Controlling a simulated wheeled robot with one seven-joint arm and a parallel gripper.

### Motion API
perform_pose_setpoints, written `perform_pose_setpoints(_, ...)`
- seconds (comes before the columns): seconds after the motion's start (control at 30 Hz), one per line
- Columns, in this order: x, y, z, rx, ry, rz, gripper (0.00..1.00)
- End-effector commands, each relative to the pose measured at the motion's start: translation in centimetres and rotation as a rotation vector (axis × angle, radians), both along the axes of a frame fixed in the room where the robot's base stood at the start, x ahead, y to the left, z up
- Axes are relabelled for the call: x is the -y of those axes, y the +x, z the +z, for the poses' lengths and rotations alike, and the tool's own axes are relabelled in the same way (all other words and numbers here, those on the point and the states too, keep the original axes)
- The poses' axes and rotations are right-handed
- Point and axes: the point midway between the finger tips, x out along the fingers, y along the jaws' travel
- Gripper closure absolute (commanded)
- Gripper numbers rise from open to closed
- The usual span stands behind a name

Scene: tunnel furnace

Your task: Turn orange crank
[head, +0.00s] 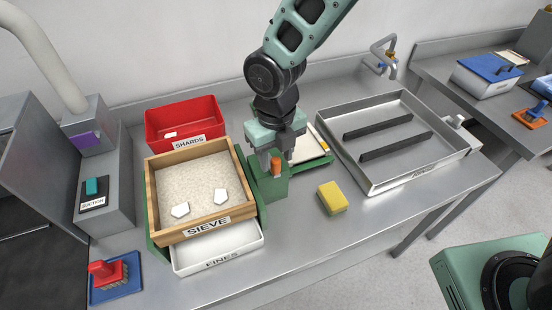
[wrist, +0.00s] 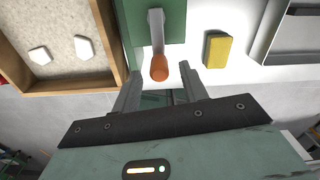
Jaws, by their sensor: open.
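The orange crank knob (head: 276,164) stands on a green housing (head: 270,187) at the right side of the sieve. In the wrist view the orange knob (wrist: 159,68) sits at the end of a grey crank arm (wrist: 156,30). My gripper (head: 275,157) is above the housing and points down. In the wrist view my gripper (wrist: 158,78) has its two fingers apart, with the knob between and just beyond the tips. I cannot tell whether either finger touches it. The wooden sieve (head: 250,172) holds pale sand and two white shards (head: 180,210).
A white fines tray (head: 220,254) sits below the sieve, and a red shards bin (head: 184,119) is behind it. A yellow sponge (head: 332,198) lies right of the housing. A metal basin (head: 385,182) is farther right.

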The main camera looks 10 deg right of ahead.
Motion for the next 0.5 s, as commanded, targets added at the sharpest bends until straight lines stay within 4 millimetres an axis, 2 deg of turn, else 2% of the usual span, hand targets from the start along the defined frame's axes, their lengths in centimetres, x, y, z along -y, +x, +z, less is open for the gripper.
perform_pose_setpoints(0.2,0.0,0.0,-2.2,-0.001,0.000,0.001,0.57)
perform_pose_setpoints(0.5,0.0,0.0,-2.7,0.000,0.001,0.000,0.57)
